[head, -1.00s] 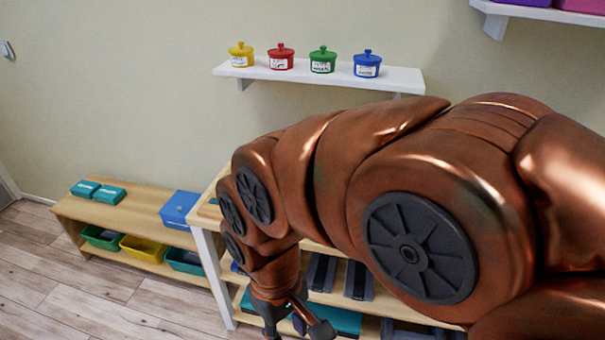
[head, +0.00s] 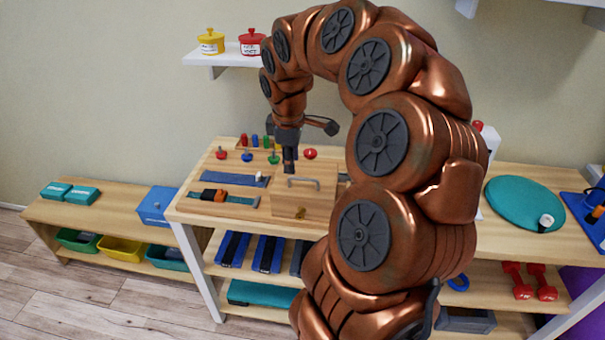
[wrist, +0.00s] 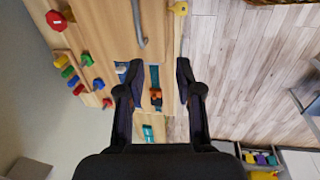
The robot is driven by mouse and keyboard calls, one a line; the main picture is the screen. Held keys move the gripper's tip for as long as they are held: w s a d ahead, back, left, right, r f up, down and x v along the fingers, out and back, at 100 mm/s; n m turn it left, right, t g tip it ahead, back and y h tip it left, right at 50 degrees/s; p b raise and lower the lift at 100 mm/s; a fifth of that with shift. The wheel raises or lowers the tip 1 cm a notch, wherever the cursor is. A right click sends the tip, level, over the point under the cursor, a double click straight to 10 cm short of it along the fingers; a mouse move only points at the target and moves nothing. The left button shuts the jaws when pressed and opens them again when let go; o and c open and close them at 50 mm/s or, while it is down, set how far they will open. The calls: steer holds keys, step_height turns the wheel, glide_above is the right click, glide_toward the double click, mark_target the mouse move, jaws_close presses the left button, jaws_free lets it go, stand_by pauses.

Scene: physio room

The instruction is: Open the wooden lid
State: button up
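The wooden lid (head: 312,190) tops a light wooden box on the table and looks closed. It has a grey bar handle (head: 303,182), and a small brass piece (head: 300,213) shows on the box front. My gripper (head: 290,164) points down over the table, just behind and left of the handle in the head view. In the wrist view my gripper (wrist: 160,72) is open with nothing between its fingers. The handle (wrist: 140,25) shows beyond the fingertips, apart from them. My arm hides the right side of the box.
The table (head: 200,213) also holds coloured knobs and pegs, a blue strip (head: 228,179) and a strap with an orange buckle (head: 213,195). A teal disc (head: 525,203) lies on the right. A wall shelf (head: 205,58) with pots hangs behind my arm.

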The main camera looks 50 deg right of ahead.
mark_target(303, 179)
steer(key=shift+w+d+f+p, duration=0.15)
steer(key=shift+d+f+p, duration=0.15)
steer(key=shift+d+f, duration=0.8)
steer(key=shift+w+d+f+p, duration=0.1)
steer(key=shift+d+f+p, duration=0.35)
steer(key=shift+f, duration=1.15)
steer(key=shift+w+d+f+p, duration=0.2)
steer(key=shift+d+f, duration=0.7)
steer(key=shift+f, duration=0.45)
steer(key=shift+c, duration=0.4)
jaws_close()
